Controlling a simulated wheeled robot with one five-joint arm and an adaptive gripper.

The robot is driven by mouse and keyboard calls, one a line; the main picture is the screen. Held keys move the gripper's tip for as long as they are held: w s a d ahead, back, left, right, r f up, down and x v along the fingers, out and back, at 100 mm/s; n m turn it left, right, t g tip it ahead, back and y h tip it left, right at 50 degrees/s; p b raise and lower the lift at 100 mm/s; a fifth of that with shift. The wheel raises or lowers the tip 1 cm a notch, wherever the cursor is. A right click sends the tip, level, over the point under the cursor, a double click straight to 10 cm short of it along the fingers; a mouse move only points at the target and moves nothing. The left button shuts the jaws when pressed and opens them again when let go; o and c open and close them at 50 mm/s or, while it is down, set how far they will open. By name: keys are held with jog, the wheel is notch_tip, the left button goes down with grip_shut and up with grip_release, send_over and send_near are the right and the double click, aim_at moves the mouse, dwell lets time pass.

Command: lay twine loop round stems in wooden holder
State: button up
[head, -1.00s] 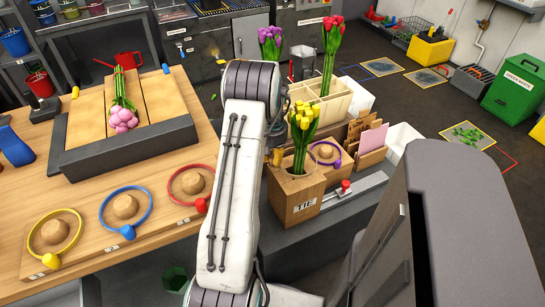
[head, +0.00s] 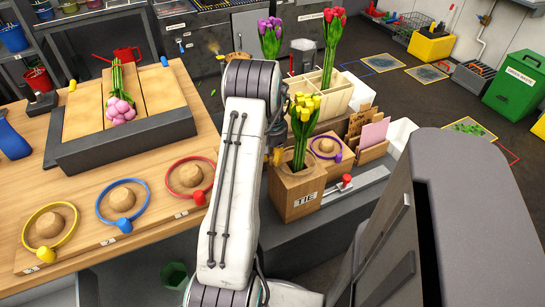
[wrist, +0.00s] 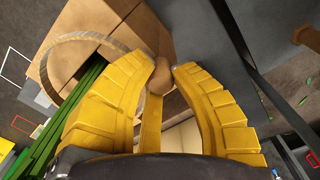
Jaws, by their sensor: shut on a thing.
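The wooden holder (head: 298,193), marked TIE, stands at the centre right in the head view with yellow tulips (head: 304,113) upright in it. Their green stems (wrist: 72,112) run along the left of the wrist view, beside the holder (wrist: 130,25). My gripper (wrist: 163,69) has yellow fingers with their tips closed on a small brown knob (wrist: 157,75). The tan twine loop (wrist: 100,37) arches from near the knob over the stems at the holder's top. Its near part is hidden behind the left finger, so I cannot tell if it fully encircles them. My arm mostly hides the gripper in the head view.
Yellow (head: 30,232), blue (head: 103,207) and red (head: 171,172) rings lie on the left bench. A purple ring (head: 341,157) sits right behind the holder. A pale divided box (head: 341,91) with red and purple tulips stands behind. A red-knobbed slider (head: 347,180) is at right.

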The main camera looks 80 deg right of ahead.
jog(key=o, duration=0.9)
jog(key=shift+c, duration=0.2)
notch_tip(320, 180, up, 12)
dwell(0.5)
dwell(0.4)
